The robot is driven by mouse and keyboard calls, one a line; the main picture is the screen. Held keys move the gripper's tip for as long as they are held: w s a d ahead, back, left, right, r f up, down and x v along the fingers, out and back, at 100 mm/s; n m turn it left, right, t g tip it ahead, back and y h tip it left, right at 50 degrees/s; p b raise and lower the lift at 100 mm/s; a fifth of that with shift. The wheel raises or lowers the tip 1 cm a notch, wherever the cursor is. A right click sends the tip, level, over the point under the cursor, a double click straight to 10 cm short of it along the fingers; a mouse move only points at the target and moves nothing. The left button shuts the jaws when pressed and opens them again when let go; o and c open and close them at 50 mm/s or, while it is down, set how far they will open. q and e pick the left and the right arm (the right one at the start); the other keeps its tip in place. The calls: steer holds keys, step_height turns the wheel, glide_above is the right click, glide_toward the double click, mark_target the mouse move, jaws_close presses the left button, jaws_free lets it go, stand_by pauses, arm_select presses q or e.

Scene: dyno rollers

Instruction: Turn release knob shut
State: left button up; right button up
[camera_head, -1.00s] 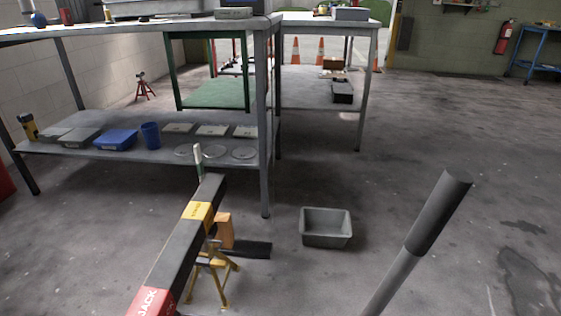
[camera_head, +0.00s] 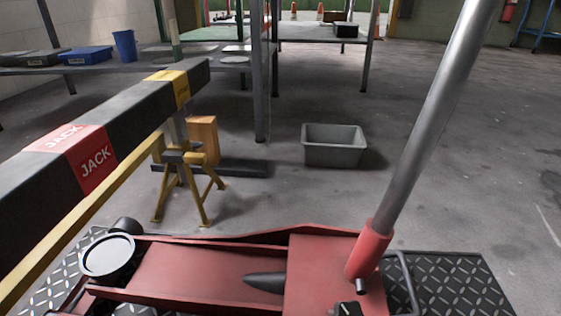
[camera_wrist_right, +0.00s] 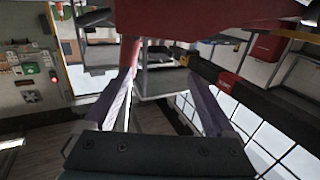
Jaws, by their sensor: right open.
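A red floor jack (camera_head: 200,272) lies across the bottom of the head view, with a round grey saddle (camera_head: 107,254) at its left. Its long grey handle (camera_head: 435,110) rises to the upper right from a red socket (camera_head: 368,250). A small black knob (camera_head: 347,309) with a pale mark sits below the socket, cut off by the bottom edge; it looks like the release knob. My right gripper (camera_wrist_right: 162,75) is open and empty in the wrist view, under a large red surface (camera_wrist_right: 200,14). The knob cannot be made out there. My left gripper is not in view.
A black beam (camera_head: 120,125) with red JACK and yellow bands crosses the left side, above a yellow jack stand (camera_head: 186,172). A grey bin (camera_head: 334,146) stands on the floor behind the jack. Diamond plate (camera_head: 450,285) lies under the jack. Floor to the right is clear.

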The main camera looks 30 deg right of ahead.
mark_target(350, 314)
steer(key=w, duration=0.3)
steer(key=w+d, duration=0.1)
steer(key=w, duration=0.5)
steer(key=shift+w+d+f, duration=0.1)
steer(key=shift+w+d, duration=0.05)
steer(key=shift+w, duration=0.2)
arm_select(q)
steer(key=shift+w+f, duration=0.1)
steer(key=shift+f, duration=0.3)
arm_select(e)
steer(key=shift+c, duration=0.3)
steer(key=shift+c, duration=0.7)
steer(key=c, duration=1.2)
steer(key=shift+o, duration=0.2)
steer(key=shift+m+h, duration=0.8)
steer(key=shift+m, duration=0.2)
steer(key=o, duration=1)
steer(key=shift+c, duration=0.2)
steer(key=o, duration=0.4)
